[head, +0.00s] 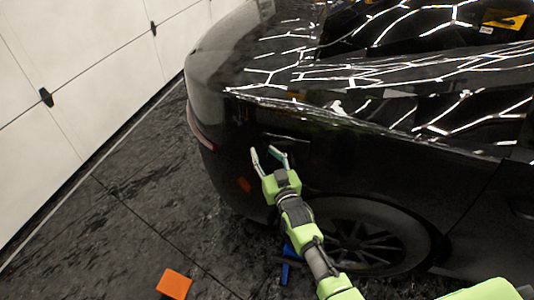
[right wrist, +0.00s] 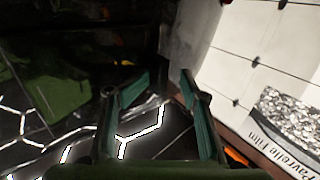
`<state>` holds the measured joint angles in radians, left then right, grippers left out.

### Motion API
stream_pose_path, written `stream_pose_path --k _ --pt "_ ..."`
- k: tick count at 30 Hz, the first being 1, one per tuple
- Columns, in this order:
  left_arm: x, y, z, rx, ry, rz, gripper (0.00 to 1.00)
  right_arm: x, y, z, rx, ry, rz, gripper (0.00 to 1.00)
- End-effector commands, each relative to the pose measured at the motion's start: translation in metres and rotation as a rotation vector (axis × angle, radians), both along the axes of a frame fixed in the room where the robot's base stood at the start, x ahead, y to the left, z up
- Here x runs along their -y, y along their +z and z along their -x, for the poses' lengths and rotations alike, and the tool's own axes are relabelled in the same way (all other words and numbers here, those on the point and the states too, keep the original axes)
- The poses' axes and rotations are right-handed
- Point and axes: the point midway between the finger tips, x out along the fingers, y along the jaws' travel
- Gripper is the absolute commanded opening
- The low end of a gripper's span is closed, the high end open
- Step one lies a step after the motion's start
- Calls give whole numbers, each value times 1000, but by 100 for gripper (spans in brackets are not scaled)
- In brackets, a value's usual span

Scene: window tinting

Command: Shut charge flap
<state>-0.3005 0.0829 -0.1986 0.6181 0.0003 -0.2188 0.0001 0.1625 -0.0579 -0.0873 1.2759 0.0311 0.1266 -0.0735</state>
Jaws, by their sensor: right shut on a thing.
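The black car (head: 330,135) stands with its rear corner toward the left of the head view. The charge flap (head: 288,137) shows as a thin dark edge on the rear side panel, above the wheel; how far it stands open is hard to tell. My right gripper (head: 265,150) is at the panel, just left of and below that edge. Its fingers (right wrist: 160,88) stand apart around something dark, which I take to be the flap; the contact itself is too dark to see. My left gripper is not in view.
An orange block (head: 174,284) and a blue tool (head: 288,262) lie on the dark floor. A white wall (head: 70,70) runs along the left. A yellow tool (head: 505,21) rests on the car.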

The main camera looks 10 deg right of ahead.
Motion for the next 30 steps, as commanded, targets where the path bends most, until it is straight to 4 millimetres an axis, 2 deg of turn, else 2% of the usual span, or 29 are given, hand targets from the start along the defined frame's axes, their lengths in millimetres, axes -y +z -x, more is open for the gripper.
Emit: stream_pose_path --k 1,15,21,30 --pt "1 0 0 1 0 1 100 -8 7 3 14 11 -4 29" --pt "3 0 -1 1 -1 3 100 9 1 68 4 0 -4 29" --pt "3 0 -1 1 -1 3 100 11 1 77 3 -2 -5 29" --pt "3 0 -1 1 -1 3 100 12 0 77 2 -2 -4 29"
